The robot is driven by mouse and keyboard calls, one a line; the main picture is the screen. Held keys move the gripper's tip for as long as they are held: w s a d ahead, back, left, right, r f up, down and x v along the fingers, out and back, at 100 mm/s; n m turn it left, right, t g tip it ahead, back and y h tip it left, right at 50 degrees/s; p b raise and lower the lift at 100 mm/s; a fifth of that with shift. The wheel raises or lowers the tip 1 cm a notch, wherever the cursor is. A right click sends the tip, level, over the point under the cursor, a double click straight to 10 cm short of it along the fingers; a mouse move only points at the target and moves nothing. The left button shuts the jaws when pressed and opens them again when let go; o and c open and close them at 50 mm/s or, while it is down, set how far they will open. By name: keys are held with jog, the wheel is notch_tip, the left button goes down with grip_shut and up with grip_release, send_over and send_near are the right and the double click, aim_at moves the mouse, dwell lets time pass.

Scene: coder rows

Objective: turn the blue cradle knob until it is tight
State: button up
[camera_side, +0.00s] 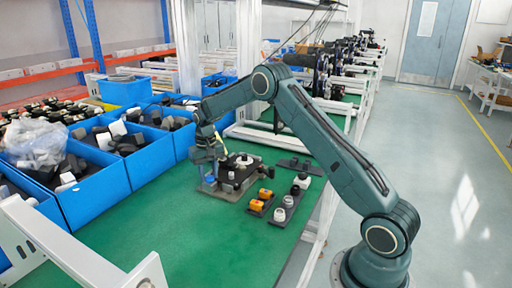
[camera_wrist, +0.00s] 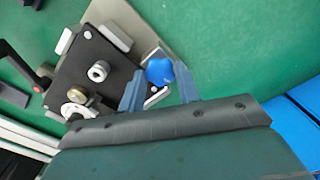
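The blue knob (camera_wrist: 159,70) is a small lobed knob at the edge of a dark fixture plate (camera_wrist: 92,62) in the wrist view. My gripper (camera_wrist: 158,75) is open, with one blue-grey finger on each side of the knob in that picture. A narrow gap shows beside the knob; whether the tips are level with it in height I cannot tell.
Blue bins (camera_side: 100,185) of parts stand left of the fixture on the green table (camera_side: 190,240). Small plates with orange (camera_side: 265,194) and grey parts (camera_side: 283,208) lie to its right. The front of the table is clear.

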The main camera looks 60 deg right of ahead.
jog(key=m, duration=0.4)
jog(key=shift+m, duration=0.4)
jog(key=m, duration=0.5)
jog(key=shift+m, duration=0.3)
jog(key=m, duration=0.4)
jog(key=shift+f, duration=0.1)
jog(key=m, duration=0.5)
jog(key=o, duration=0.9)
